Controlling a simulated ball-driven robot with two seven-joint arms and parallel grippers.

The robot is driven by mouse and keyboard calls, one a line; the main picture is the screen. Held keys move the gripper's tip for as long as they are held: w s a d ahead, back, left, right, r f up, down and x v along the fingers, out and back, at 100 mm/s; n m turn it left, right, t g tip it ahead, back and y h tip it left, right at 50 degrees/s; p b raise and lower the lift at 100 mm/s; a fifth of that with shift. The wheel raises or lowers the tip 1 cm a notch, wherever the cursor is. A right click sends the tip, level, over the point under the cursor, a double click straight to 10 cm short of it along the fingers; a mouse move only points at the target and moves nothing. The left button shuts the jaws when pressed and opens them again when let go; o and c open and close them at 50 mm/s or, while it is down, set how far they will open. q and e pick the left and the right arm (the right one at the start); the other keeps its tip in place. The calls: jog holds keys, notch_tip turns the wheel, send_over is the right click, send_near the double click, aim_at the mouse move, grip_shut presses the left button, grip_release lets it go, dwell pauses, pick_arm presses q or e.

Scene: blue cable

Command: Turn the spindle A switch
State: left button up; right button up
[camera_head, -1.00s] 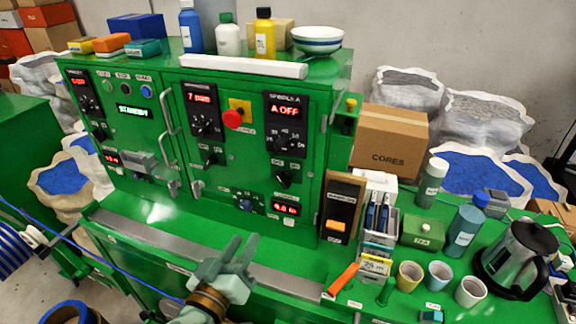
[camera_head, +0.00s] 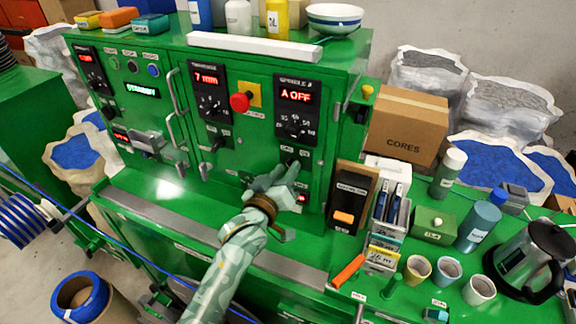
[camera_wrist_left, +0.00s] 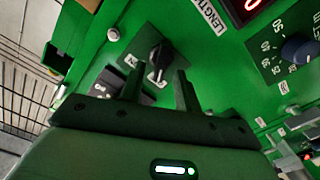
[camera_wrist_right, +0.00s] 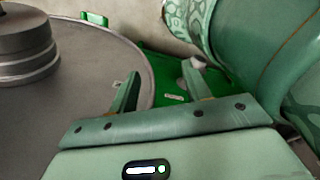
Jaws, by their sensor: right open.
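The spindle A panel (camera_head: 297,112) on the green cabinet reads "A OFF". The spindle A switch is the black knob below it, largely covered by my left gripper (camera_head: 296,170) in the head view. In the left wrist view this black knob (camera_wrist_left: 158,60) stands just beyond and between the fingertips of the left gripper (camera_wrist_left: 156,80). The left fingers are apart with nothing held; contact with the knob cannot be told. My right gripper (camera_wrist_right: 160,80) is open and empty in the right wrist view, and I do not pick it out in the head view.
A red stop button (camera_head: 240,102) and a second switch (camera_head: 217,143) sit left of the spindle A panel. A black box (camera_head: 350,200) and several cups stand right. The right wrist view shows a grey disc (camera_wrist_right: 80,95).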

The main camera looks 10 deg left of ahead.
pick_arm(q)
jog(key=shift+w+d, duration=0.2)
jog(key=shift+w, duration=0.75)
jog(key=c, duration=0.6)
